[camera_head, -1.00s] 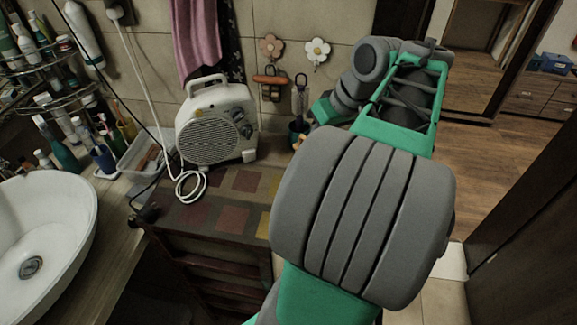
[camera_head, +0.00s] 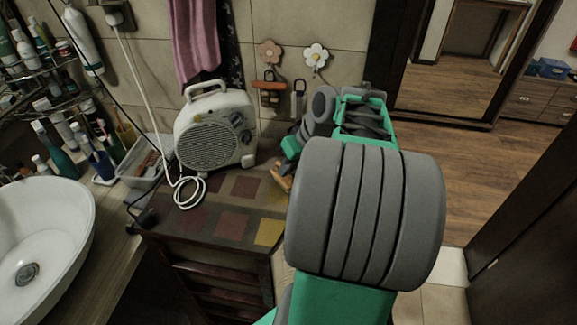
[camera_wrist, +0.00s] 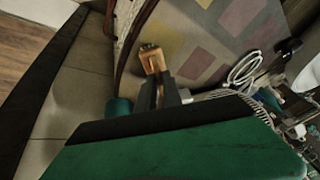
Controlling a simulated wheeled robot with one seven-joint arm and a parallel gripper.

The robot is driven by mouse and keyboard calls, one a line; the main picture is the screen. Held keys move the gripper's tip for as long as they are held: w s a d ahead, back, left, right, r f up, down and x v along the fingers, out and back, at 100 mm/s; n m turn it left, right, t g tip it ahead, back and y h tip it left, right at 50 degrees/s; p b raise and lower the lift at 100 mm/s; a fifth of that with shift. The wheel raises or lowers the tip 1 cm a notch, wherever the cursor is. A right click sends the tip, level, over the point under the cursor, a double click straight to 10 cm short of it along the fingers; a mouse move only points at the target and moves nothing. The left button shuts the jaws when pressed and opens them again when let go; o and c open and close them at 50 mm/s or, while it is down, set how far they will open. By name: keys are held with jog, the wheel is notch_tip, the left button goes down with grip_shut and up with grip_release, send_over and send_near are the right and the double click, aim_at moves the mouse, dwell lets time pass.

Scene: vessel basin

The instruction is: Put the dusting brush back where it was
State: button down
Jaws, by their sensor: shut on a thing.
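The dusting brush (camera_wrist: 152,59) shows in the wrist view as a short light-wood piece sticking out past my fingers. In the head view its wooden end (camera_head: 281,179) is low beside my gripper (camera_head: 291,152), over the back right part of the patterned cabinet top (camera_head: 215,213). My gripper is shut on the brush; its dark fingers (camera_wrist: 160,92) show in the wrist view. The rest of the brush is hidden by the fingers and my arm. I cannot tell whether it touches the cabinet top.
A white fan heater (camera_head: 214,132) stands just left of my gripper, its white cord (camera_head: 187,190) looped in front. Behind, flower hooks (camera_head: 315,57) hold hanging items. A teal cylinder (camera_wrist: 118,107) is beside the fingers in the wrist view. The front cabinet top is clear.

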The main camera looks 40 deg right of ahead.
jog(key=c, duration=1.5)
grip_release()
jog(key=shift+r+p, duration=0.3)
jog(key=p+v, duration=0.1)
jog(key=v, duration=1.1)
jog(key=w+a+f, duration=0.2)
jog(key=a, duration=0.4)
jog(key=w+a+f, duration=0.1)
jog(key=w+a, duration=0.1)
jog(key=a, duration=0.5)
jog(key=s+a+f+n+h, duration=0.1)
jog(key=s+a+f, duration=0.3)
jog(key=a, duration=0.5)
jog(key=shift+s+a+f+g+h, duration=0.3)
jog(key=shift+s+f+h, duration=0.1)
jog(key=shift+f, duration=0.2)
